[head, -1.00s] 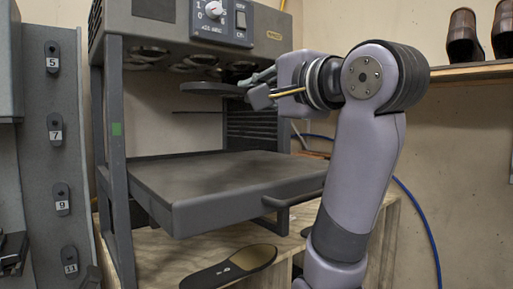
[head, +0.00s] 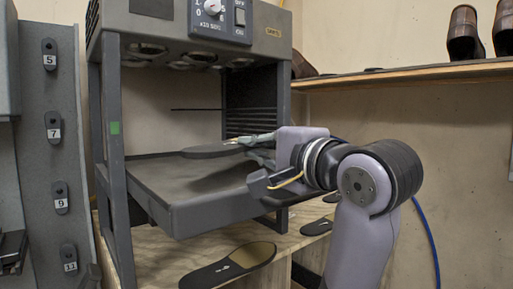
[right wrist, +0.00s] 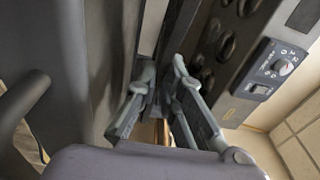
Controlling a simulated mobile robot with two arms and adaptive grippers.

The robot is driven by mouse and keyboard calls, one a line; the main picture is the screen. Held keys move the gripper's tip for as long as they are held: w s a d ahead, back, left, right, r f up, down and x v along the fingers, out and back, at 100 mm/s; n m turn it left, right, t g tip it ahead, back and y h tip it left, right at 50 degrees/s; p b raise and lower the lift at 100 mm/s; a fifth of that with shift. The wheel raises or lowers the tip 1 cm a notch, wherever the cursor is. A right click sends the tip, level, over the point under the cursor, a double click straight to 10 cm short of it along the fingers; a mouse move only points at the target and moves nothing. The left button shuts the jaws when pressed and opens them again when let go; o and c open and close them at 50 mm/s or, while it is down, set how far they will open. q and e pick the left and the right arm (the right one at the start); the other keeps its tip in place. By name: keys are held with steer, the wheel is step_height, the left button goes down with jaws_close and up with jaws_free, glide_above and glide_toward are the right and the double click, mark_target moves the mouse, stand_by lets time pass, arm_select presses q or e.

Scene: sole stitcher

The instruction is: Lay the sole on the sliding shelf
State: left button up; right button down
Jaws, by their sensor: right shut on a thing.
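A dark flat sole (head: 212,151) is over the rear part of the grey sliding shelf (head: 215,208) in the head view. It looks level and very low over the shelf's top; I cannot tell whether it touches. My right gripper (head: 252,138) is shut on the sole's right end and reaches in from the shelf's right side. In the right wrist view the right gripper's fingers (right wrist: 158,92) converge; the sole is hard to make out there. The shelf is pulled out of the machine's frame. My left gripper is not in view.
The machine's upper housing (head: 205,50) with round lamps hangs above the shelf. A frame post (head: 113,150) stands at the left. Another sole (head: 228,266) lies on the wooden bench below. Numbered pegs line the left panel. Brown shoes (head: 463,33) sit on a wall shelf.

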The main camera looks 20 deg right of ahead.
steer(key=shift+f+b, duration=0.35)
steer(key=shift+f, duration=0.3)
steer(key=c, duration=1.7)
jaws_free()
steer(key=shift+r, duration=0.1)
steer(key=shift+r, duration=0.25)
steer(key=shift+r+p, duration=0.65)
steer(key=b+v, duration=0.1)
steer(key=v, duration=0.2)
steer(key=shift+s+d+f+b, duration=0.1)
steer(key=shift+s+f+b, duration=0.1)
steer(key=shift+f+b, duration=0.2)
steer(key=shift+p+v, duration=0.55)
steer(key=shift+v, duration=3.75)
